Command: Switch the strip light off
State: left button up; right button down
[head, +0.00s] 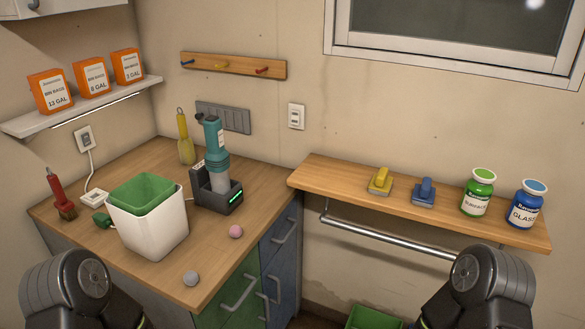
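The strip light (95,111) is a thin, bright white line under the front of the wall shelf at the upper left; it looks lit. A white wall plate with a rocker switch (296,116) is on the back wall, right of the grey panel. A white outlet (85,138) is on the left wall, with a white cord running down to a small white box (95,198) on the counter. I cannot tell which of these controls the strip light. Parts of my two arms show at the lower left and lower right, but neither gripper is visible.
The wooden counter (265,180) holds a white bin (148,228) with a green liner, a teal-topped device in a dark dock (217,190), a red brush (61,195) and two small balls.

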aim_at(295, 115)
jog(key=u, duration=0.45)
jog(key=i+l+u, duration=0.1)
jog(key=l+u, duration=0.2)
jog(key=u, duration=0.15)
jog(key=l+u, duration=0.4)
jog(key=i+l+u, duration=0.1)
jog(key=l+u, duration=0.45)
jog(key=l, duration=0.45)
jog(key=k+l, duration=0.15)
jog(key=l, duration=0.4)
jog(key=u, duration=0.05)
